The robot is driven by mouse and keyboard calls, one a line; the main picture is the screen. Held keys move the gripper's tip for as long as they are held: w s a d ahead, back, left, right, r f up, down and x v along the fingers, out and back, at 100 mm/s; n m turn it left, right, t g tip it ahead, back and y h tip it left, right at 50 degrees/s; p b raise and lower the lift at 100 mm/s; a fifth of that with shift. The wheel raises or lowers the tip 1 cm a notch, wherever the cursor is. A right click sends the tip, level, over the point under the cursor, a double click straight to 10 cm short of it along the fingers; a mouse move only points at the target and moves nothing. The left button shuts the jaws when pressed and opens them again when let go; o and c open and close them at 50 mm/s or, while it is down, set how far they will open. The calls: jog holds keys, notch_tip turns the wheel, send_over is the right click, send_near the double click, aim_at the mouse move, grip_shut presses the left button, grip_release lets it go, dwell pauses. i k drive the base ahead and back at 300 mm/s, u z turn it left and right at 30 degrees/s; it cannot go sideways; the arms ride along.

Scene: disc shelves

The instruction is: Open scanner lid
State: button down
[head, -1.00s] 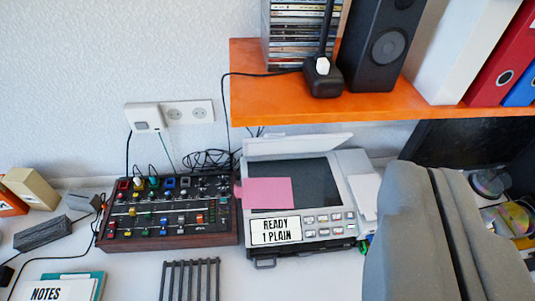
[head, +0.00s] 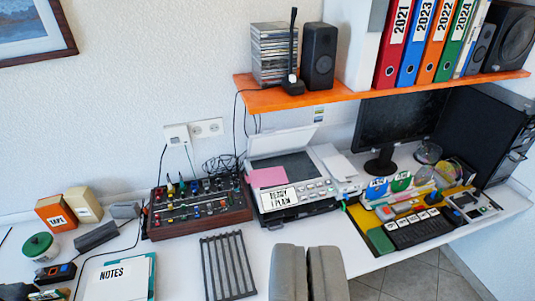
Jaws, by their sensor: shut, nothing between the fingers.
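The scanner (head: 300,198) stands on the white desk below the orange shelf, a grey and white unit with buttons and a "READY 1 PLAIN" label on its front. Its white lid (head: 281,143) is raised and tilted back toward the wall, and the dark glass shows below it. A pink sheet (head: 267,177) lies over the left part of the glass and the front edge. My gripper (head: 307,250) is at the bottom centre, in front of the scanner and apart from it. Its two grey fingers are together and hold nothing.
A mixer (head: 198,208) stands left of the scanner, with a dark slatted rack (head: 228,266) in front. A monitor (head: 401,126), keyboard (head: 413,232) and discs are to the right. The orange shelf (head: 400,90) overhangs the back of the desk.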

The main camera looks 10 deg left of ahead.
aim_at(270, 142)
jog(key=u, duration=0.2)
jog(key=i, duration=1.25)
jog(key=z, duration=0.1)
